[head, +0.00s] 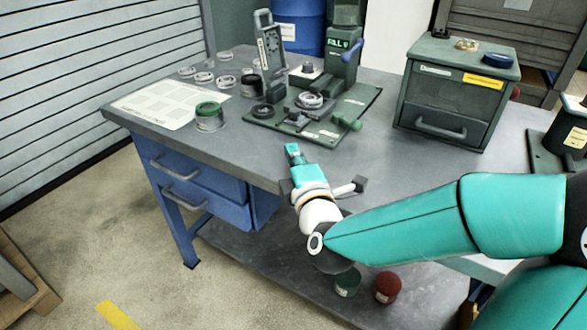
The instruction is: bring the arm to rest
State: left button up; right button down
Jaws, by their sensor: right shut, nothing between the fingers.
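My right arm (410,225) comes in from the right, its teal links reaching across the front edge of the workbench. My right gripper (293,150) is at the arm's far end, shut and empty, over the front part of the bench top. It points away from me toward the ring grinder (320,105) and stays apart from it. The ring grinder stands on a green base plate near the back middle of the bench. My left gripper is not in view.
The grey bench (240,145) has clear top between gripper and grinder. A green drawer cabinet (455,95) stands right. A green-lidded tin (209,117), paper sheet (160,102) and several rings lie left. Green (347,283) and red (387,287) tins sit on the lower shelf.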

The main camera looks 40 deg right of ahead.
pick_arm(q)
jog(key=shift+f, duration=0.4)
pick_arm(e)
jog(key=shift+s+a, duration=0.1)
jog(key=shift+s, duration=0.05)
